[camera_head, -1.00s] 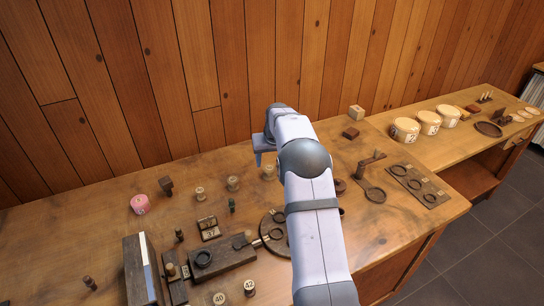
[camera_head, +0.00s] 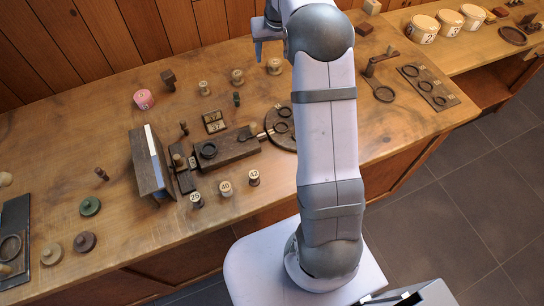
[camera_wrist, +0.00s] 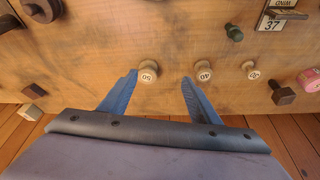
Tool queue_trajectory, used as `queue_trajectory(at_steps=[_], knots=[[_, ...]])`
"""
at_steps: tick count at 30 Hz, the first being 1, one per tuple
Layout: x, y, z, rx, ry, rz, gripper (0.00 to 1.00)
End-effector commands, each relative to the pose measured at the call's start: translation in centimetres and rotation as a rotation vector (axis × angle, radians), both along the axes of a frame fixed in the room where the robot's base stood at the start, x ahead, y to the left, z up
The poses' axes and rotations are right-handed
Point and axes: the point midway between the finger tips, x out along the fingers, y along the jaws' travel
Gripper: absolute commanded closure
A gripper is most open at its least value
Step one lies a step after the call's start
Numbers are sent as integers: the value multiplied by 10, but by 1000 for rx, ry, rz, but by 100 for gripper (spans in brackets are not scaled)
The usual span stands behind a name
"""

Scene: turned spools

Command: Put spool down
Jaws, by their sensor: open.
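A pale wooden spool marked 50 (camera_wrist: 148,72) stands upright on the table, between my fingertips in the wrist picture. It also shows in the head view (camera_head: 275,66), just below and right of my gripper (camera_head: 259,48). My gripper's blue fingers (camera_wrist: 158,80) are spread apart with nothing clamped. Whether they touch the spool is hard to tell. A smaller pale spool (camera_wrist: 251,70) stands farther right. In the head view these make a row on the left.
A dark green spool (camera_wrist: 234,33) and a number block (camera_wrist: 284,15) stand beyond the row. A pink spool (camera_head: 144,99) and a dark block (camera_head: 168,79) are at the left. A dark round plate with rings (camera_head: 283,128) lies nearer. The wall is behind.

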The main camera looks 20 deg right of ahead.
Motion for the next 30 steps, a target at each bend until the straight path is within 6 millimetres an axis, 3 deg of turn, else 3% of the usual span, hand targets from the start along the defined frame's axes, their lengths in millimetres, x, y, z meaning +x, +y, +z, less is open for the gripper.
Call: queue_trajectory(at_steps=[5, 12, 18, 21, 25, 30], knots=[[-58, 49, 0, 16, 70, 48, 43], [-166, 109, -13, 30, 180, 117, 43], [-259, 140, -31, 33, 264, 166, 43], [-296, 148, -40, 32, 299, 186, 43], [-328, 154, -48, 31, 327, 202, 43], [-345, 156, -53, 31, 342, 208, 43]])
